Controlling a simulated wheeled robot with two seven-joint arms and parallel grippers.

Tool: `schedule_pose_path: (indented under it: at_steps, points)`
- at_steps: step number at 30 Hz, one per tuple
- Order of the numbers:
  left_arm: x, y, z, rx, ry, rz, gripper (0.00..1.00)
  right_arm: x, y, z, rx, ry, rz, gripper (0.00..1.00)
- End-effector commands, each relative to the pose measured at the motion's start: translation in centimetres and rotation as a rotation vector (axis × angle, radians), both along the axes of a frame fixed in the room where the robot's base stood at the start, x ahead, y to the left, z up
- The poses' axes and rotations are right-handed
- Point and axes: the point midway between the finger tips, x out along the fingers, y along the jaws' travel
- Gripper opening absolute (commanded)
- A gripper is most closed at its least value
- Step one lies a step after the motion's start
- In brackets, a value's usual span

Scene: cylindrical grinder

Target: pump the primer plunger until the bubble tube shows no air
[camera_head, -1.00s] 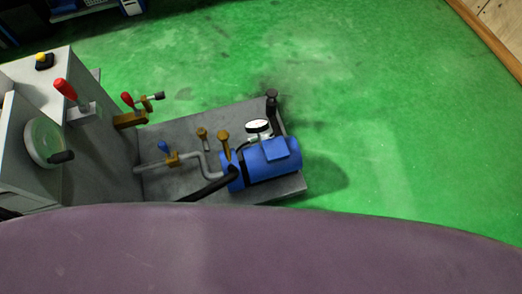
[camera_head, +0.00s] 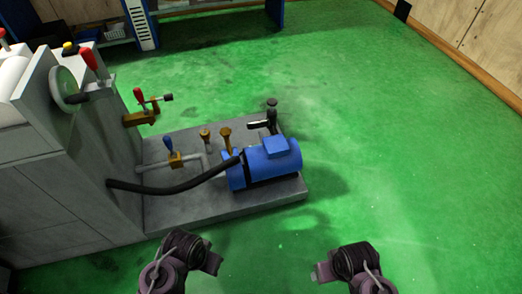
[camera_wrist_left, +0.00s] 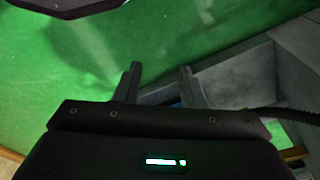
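A black-knobbed post (camera_head: 271,104) stands behind the blue motor (camera_head: 268,162) on the grey plinth and may be the primer plunger. Two brass caps (camera_head: 225,136) rise left of the motor. I cannot make out a bubble tube. My left gripper (camera_head: 215,263) is in front of the plinth, apart from the pump. In the left wrist view its two fingers (camera_wrist_left: 160,84) are spread with nothing between them. My right gripper (camera_head: 318,272) is to the right, over the green floor; its finger gap is not clear.
The grey machine body (camera_head: 60,190) with a handwheel (camera_head: 65,85) and red-handled levers stands at the left. A blue-handled valve (camera_head: 172,157) and black hose (camera_head: 170,187) lie between it and the motor. The green floor (camera_head: 390,170) is free to the right.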

Motion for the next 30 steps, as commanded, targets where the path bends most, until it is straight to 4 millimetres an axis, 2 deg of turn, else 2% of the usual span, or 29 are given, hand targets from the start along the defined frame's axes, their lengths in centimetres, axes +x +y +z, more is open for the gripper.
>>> schedule_pose_path:
  at_steps: [7,15,30]
  points:
    - [0.02,-0.01,-0.02,0.0,-0.001,0.0,0.36,0.01,0.0,-0.02,0.0,0.0,0.0,0.68]
    - [0.04,-0.01,-0.03,0.0,-0.001,0.0,0.01,0.02,0.01,-0.04,0.0,-0.001,0.0,0.68]
    - [0.06,-0.01,-0.01,-0.001,-0.002,0.001,0.0,0.03,0.02,-0.04,0.0,-0.001,-0.001,0.68]
